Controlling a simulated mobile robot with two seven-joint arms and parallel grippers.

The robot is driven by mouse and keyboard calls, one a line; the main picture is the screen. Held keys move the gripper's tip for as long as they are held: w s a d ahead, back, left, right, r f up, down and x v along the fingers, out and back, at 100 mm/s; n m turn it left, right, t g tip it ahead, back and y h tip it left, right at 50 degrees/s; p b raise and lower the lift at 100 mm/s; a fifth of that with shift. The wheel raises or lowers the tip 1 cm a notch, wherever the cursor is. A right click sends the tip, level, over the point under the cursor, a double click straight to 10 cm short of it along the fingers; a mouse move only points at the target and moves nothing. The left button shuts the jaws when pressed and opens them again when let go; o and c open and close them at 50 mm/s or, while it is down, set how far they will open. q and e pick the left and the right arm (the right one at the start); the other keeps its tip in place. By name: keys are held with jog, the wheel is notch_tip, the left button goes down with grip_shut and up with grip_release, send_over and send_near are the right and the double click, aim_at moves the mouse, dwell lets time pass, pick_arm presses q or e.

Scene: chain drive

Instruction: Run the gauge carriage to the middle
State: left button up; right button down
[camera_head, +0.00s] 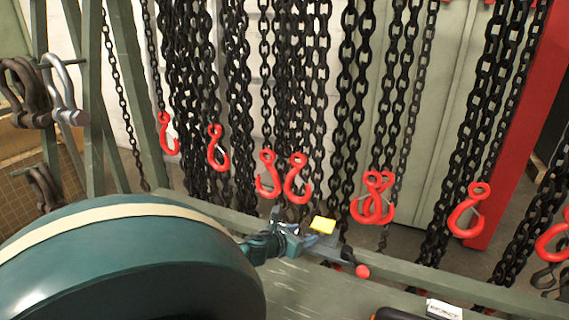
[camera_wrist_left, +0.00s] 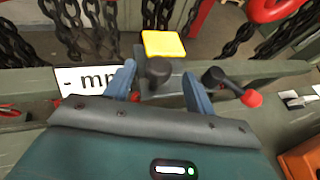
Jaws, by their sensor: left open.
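The gauge carriage appears to be the small block with a bright yellow top plate (camera_head: 323,224) on the green rail; I cannot be sure which part it is. In the left wrist view the yellow plate (camera_wrist_left: 164,46) stands behind a dark round knob (camera_wrist_left: 158,70). My left gripper (camera_head: 312,241) is open, its two blue fingers (camera_wrist_left: 160,78) on either side of the knob. I cannot tell if they touch it. A dark crank with a red knob (camera_head: 362,271) sits to the right; it also shows in the left wrist view (camera_wrist_left: 251,98). My right gripper is not in view.
A white label reading "mm" (camera_wrist_left: 90,79) is left of the fingers. Black chains with red hooks (camera_head: 298,178) hang behind the rail (camera_head: 440,280). A white sign (camera_head: 444,309) and an orange object (camera_wrist_left: 301,160) are at the right. Shackles (camera_head: 62,90) hang at the left.

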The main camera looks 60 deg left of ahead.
pick_arm(q)
jog(key=v, duration=0.8)
jog(key=shift+s+r+p, duration=0.15)
jog(key=shift+s+p, duration=0.2)
jog(key=shift+p, duration=0.1)
jog(key=shift+d, duration=0.1)
